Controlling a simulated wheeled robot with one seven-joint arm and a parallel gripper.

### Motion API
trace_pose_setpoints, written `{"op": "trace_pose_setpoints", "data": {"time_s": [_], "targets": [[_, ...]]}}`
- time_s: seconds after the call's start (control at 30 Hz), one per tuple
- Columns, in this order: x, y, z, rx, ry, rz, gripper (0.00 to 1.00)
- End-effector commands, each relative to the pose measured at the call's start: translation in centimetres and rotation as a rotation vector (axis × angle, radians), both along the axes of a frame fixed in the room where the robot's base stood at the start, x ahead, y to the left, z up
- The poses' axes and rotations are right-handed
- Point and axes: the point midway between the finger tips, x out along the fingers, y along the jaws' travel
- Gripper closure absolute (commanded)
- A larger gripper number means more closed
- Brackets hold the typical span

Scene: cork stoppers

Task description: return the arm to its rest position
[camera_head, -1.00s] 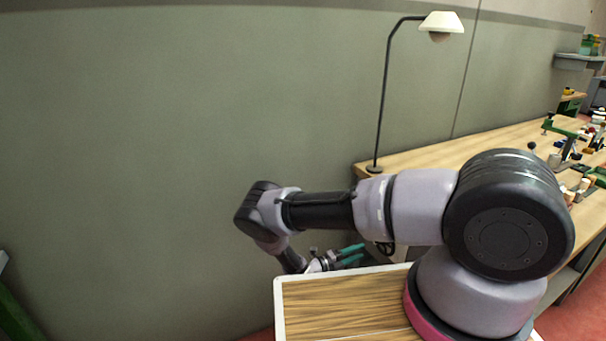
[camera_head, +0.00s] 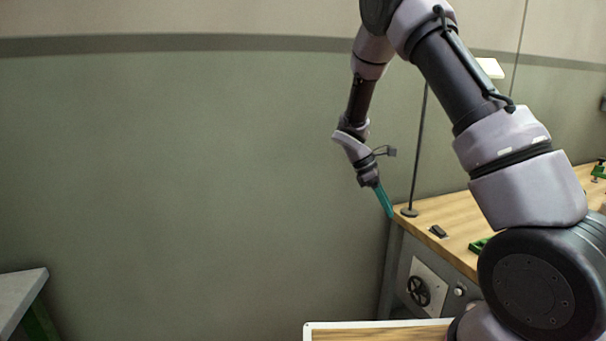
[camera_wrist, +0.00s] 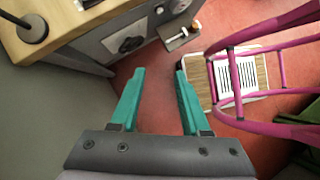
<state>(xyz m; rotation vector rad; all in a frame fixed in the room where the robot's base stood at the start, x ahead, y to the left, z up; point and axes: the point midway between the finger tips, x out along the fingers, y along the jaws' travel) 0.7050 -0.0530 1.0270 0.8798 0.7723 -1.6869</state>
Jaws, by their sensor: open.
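My gripper (camera_head: 384,200) hangs at the end of my raised, bent arm in the head view, its teal fingers pointing down. It is in the air close to the left end of the wooden workbench (camera_head: 455,215). In the wrist view my gripper (camera_wrist: 158,85) shows two teal fingers spread apart with nothing between them. Beyond the fingers is the red floor (camera_wrist: 165,75).
A desk lamp (camera_head: 409,212) stands on the bench end, close to my gripper and partly behind my arm. A handwheel (camera_head: 419,290) sits on the bench side. A grey table (camera_head: 20,290) stands at lower left. The space before the green wall is clear.

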Motion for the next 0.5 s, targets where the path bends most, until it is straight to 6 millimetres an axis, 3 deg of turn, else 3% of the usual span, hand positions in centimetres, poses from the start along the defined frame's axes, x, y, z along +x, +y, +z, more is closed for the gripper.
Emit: {"op": "trace_pose_setpoints", "data": {"time_s": [0.03,0.2,0.5], "targets": [[-0.5,-0.2,2.4,0.042,-0.059,-0.074,0.54],[-2.8,-0.4,9.1,0.171,-0.242,-0.338,0.54],[-8.9,-1.0,19.4,0.397,-0.519,-0.795,0.54]]}}
